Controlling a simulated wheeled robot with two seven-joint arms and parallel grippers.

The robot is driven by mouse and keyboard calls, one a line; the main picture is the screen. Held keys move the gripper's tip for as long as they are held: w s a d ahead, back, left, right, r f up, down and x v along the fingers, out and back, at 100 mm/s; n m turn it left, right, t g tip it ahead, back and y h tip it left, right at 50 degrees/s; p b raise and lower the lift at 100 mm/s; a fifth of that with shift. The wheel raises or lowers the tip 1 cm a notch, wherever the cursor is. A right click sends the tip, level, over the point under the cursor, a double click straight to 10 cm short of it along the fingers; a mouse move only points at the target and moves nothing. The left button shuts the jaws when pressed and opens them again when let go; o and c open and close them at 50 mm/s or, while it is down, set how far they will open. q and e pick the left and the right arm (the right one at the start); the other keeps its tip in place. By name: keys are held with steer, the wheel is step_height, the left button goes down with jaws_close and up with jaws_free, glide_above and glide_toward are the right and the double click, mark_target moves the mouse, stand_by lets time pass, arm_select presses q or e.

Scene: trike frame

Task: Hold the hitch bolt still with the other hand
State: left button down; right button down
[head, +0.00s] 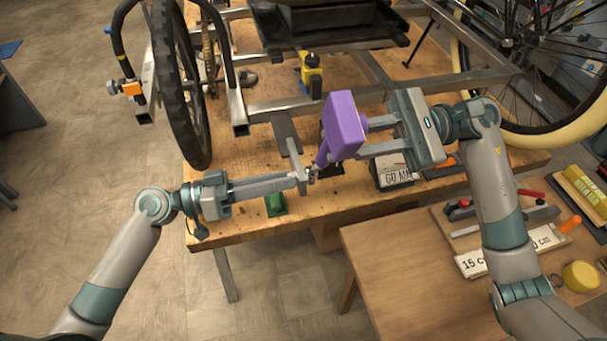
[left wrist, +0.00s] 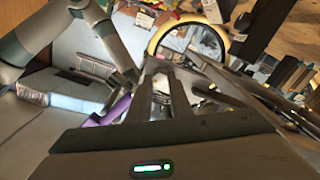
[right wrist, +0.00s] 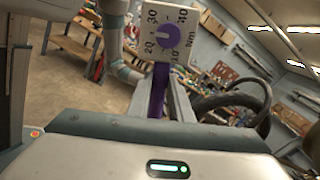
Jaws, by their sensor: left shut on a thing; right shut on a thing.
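A purple torque wrench (head: 343,124) stands above the near edge of the workbench, its lower end at the trike's hitch. Its dial (right wrist: 170,38), marked in Nm, shows in the right wrist view. My right gripper (head: 362,138) is shut on the wrench from the right. My left gripper (head: 298,181) is shut at the hitch bolt (head: 312,172), reaching in from the left just below the hitch plate (head: 294,153). The bolt is small and mostly hidden by the fingertips and wrench. The wrench shows partly behind my left fingers in the left wrist view (left wrist: 112,108).
The trike frame (head: 285,106) with a black wheel (head: 180,85) fills the workbench behind the grippers. A yellow-and-black tool (head: 311,73) and a green block (head: 276,204) are on the bench. A lower side table (head: 385,260) holds several tools at right.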

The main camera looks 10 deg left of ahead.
steer(key=shift+w+r, duration=0.1)
steer(key=shift+w, duration=0.05)
steer(key=shift+w+a+r+m, duration=0.2)
steer(key=shift+w+a+m, duration=0.05)
steer(key=shift+w+m, duration=0.3)
steer(key=shift+w+a+r+m, duration=0.2)
steer(key=shift+w+a+m, duration=0.05)
steer(key=shift+w+m, duration=0.25)
steer(key=shift+w, duration=0.15)
stand_by(0.4)
steer(key=shift+w+a+r, duration=0.1)
steer(key=shift+w+a+r+m, duration=0.1)
steer(key=shift+w+a+m, duration=0.15)
steer(key=shift+w+m, duration=0.3)
steer(key=shift+w+a+r+m, duration=0.1)
steer(key=shift+w+a+m, duration=0.1)
steer(key=shift+w+m, duration=0.3)
steer(key=shift+w, duration=0.2)
steer(key=shift+w+a+m, duration=0.3)
steer(key=shift+w+m, duration=0.1)
steer(key=shift+w, duration=0.2)
steer(key=shift+w+a+m, duration=0.25)
steer(key=shift+w+m, duration=0.15)
steer(key=shift+w, duration=0.15)
